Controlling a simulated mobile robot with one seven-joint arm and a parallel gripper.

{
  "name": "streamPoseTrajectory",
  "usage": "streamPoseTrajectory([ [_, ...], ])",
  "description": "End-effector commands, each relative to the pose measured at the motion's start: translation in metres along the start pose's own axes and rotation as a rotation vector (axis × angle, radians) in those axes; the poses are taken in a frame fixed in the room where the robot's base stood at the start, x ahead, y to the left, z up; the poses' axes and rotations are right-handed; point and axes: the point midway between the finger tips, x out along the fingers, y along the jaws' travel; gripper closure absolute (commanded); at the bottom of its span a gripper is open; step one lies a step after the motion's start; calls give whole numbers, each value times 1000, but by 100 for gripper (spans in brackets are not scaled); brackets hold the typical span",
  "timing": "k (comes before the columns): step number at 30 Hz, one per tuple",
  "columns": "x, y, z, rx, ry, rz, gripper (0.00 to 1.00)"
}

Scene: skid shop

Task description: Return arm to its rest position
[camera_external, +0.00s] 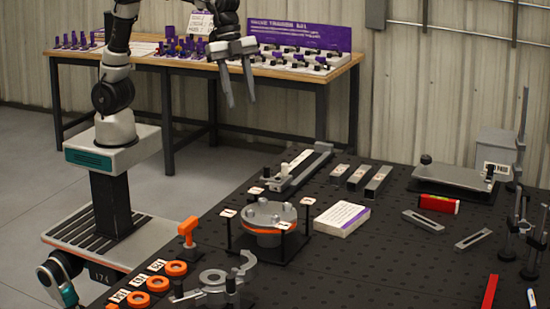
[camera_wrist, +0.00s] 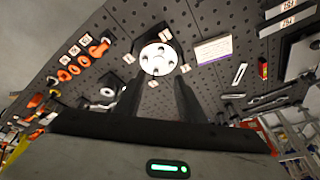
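My gripper (camera_external: 241,103) hangs in the air at the upper middle of the external view, fingers pointing down. Its two fingers are apart with nothing between them. In the wrist view my gripper (camera_wrist: 158,82) also shows spread fingers, with a round flange fixture seen beyond and well below the tips. My arm (camera_external: 115,85) rises from my base at the left and bends over at the top; its upper part is cut off by the picture edge. The gripper touches nothing that I can see.
A black perforated table (camera_external: 370,260) fills the right foreground. It bears the flange fixture (camera_external: 268,218), a white-purple box (camera_external: 342,219), orange rings (camera_external: 157,284), metal bars and clamps. A wooden bench (camera_external: 345,68) with purple-topped tools stands behind. The air around the gripper looks free.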

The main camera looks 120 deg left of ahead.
Motion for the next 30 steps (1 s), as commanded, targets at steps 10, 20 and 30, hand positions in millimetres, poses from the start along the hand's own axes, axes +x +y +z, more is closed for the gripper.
streamPoseTrajectory([
  [10,-81,63,156,-423,51,-184,64],
  [20,-73,101,241,-663,117,-231,64],
  [30,-9,107,268,-677,119,-232,64],
])
